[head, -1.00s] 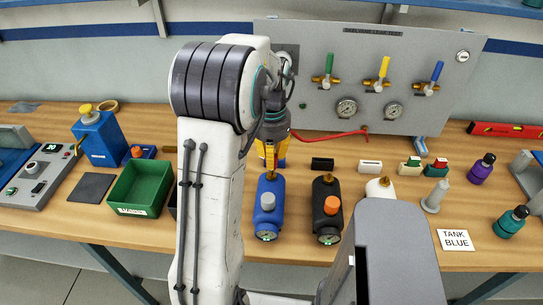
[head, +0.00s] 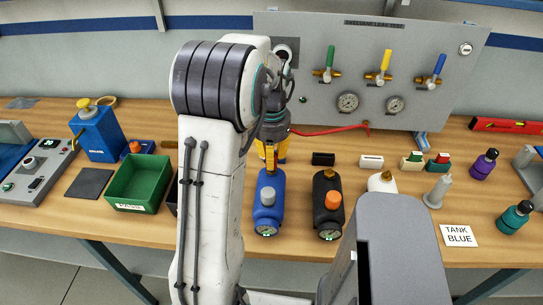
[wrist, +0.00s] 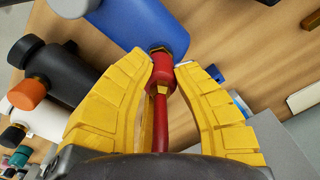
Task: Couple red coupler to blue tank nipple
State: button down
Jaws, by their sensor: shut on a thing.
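The blue tank (head: 267,186) lies on the bench below my gripper (head: 270,150), with a grey knob and a round gauge at its near end. In the wrist view the blue tank (wrist: 150,25) shows its end with a brass nipple (wrist: 157,49). My gripper (wrist: 167,68) has its yellow fingers shut on the red coupler (wrist: 160,76). The coupler is in line with the nipple and right against its end; how far it sits over the nipple I cannot tell. A red hose (wrist: 161,125) runs back from the coupler between the fingers.
A green bin (head: 140,184) is to the left. The valve panel (head: 425,75) rises behind, where the red hose (head: 330,131) ends. A "TANK BLUE" card (head: 459,235) lies right.

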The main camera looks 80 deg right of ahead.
jog(key=shift+f, duration=0.15)
jog(key=c, duration=1)
grip_release()
notch_tip(320, 180, up, 12)
jog(key=shift+r, duration=0.1)
dwell(0.3)
